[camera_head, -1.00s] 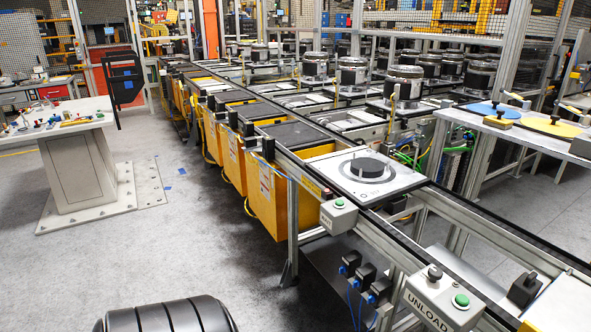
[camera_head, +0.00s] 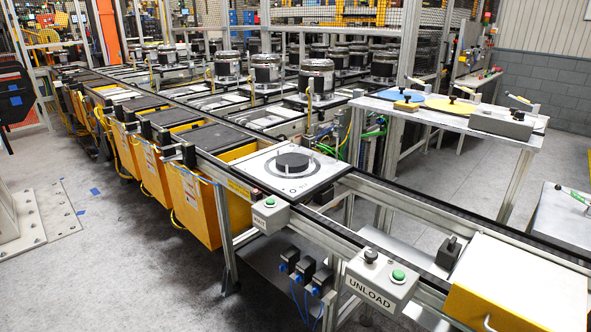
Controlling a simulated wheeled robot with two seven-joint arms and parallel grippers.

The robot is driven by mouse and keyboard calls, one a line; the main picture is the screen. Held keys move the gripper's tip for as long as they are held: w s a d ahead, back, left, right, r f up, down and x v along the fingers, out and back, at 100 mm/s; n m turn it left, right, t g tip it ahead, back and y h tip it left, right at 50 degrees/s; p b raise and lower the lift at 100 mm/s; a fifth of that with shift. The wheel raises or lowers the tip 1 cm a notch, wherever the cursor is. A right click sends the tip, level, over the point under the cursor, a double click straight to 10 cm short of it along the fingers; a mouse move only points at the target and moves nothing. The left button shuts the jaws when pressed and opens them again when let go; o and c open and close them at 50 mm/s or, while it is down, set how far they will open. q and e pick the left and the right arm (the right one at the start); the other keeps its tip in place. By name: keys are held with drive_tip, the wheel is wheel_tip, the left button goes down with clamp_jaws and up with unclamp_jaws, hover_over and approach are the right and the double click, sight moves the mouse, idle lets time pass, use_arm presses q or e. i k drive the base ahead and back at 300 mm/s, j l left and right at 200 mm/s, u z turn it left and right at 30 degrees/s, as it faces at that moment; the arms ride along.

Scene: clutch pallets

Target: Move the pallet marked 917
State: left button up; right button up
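A white pallet (camera_head: 322,174) with a black round disc (camera_head: 292,161) on it sits on the near conveyor line. Small dark marks show on its near edge, but I cannot read a number. Several more pallets stand farther back on the parallel lines, some carrying tall silver-and-black clutch units (camera_head: 316,80). Their markings are too small to read, so I cannot tell which pallet is marked 917. Neither of my grippers is in view.
A grey button box (camera_head: 270,214) and the UNLOAD box (camera_head: 382,282) are fixed along the conveyor's near side. Yellow bins (camera_head: 192,205) line its left. A table (camera_head: 455,122) with blue and yellow discs stands at right.

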sight(293, 172)
drive_tip(key=i+j+z, duration=0.1)
drive_tip(key=z, duration=0.25)
drive_tip(key=i+j+z, duration=0.15)
drive_tip(key=z, duration=0.2)
drive_tip(key=i+j+z, duration=0.1)
drive_tip(key=j+z, duration=0.25)
drive_tip(key=l, duration=0.15)
